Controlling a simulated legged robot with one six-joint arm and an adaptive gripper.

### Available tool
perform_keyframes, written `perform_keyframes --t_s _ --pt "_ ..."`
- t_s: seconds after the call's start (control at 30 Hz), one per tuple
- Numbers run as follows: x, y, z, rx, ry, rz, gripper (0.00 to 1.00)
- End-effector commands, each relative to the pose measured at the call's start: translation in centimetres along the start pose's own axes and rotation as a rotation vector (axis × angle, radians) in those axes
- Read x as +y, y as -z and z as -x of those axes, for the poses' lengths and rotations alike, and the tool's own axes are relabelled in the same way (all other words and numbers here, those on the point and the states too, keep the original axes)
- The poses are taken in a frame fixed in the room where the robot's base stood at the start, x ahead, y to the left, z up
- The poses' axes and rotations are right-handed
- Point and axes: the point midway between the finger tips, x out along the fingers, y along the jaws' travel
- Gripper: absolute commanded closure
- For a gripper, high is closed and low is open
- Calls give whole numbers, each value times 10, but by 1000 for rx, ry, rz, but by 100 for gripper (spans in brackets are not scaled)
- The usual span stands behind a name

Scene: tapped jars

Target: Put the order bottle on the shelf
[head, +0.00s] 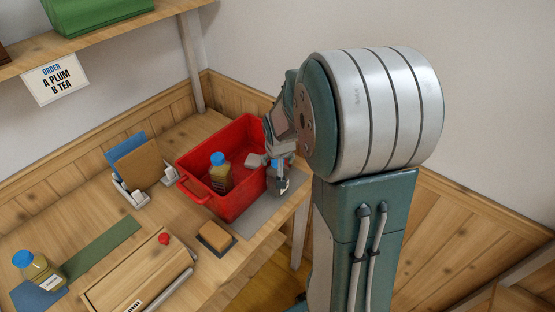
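An order card (57,78) reading "ORDER A PLUM B TEA" hangs from the front edge of the wooden shelf (130,34). One bottle (220,178) with a blue cap and brownish contents stands in the red crate (240,205). Another blue-capped bottle (40,272) with a white label stands on a blue mat at the bench's left; its label is too small to read. My gripper (270,172) is over the crate's right side, pointing down. A small blue patch shows by its fingers, possibly another cap. Whether the fingers are open or shut on it is unclear.
A green crate (100,14) sits on the shelf. A white rack (140,185) with blue and brown boards stands behind. A wooden box (135,275) with a red knob (164,239) and a brown block (214,236) lie in front. A green mat (100,248) is bare.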

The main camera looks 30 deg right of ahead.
Motion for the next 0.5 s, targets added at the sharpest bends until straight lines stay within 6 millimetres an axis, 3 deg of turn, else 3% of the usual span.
perform_keyframes --t_s 0.33,0.5 --pt "0 1 2 1 0 0 13" --pt "0 2 20 5 0 -1 13"
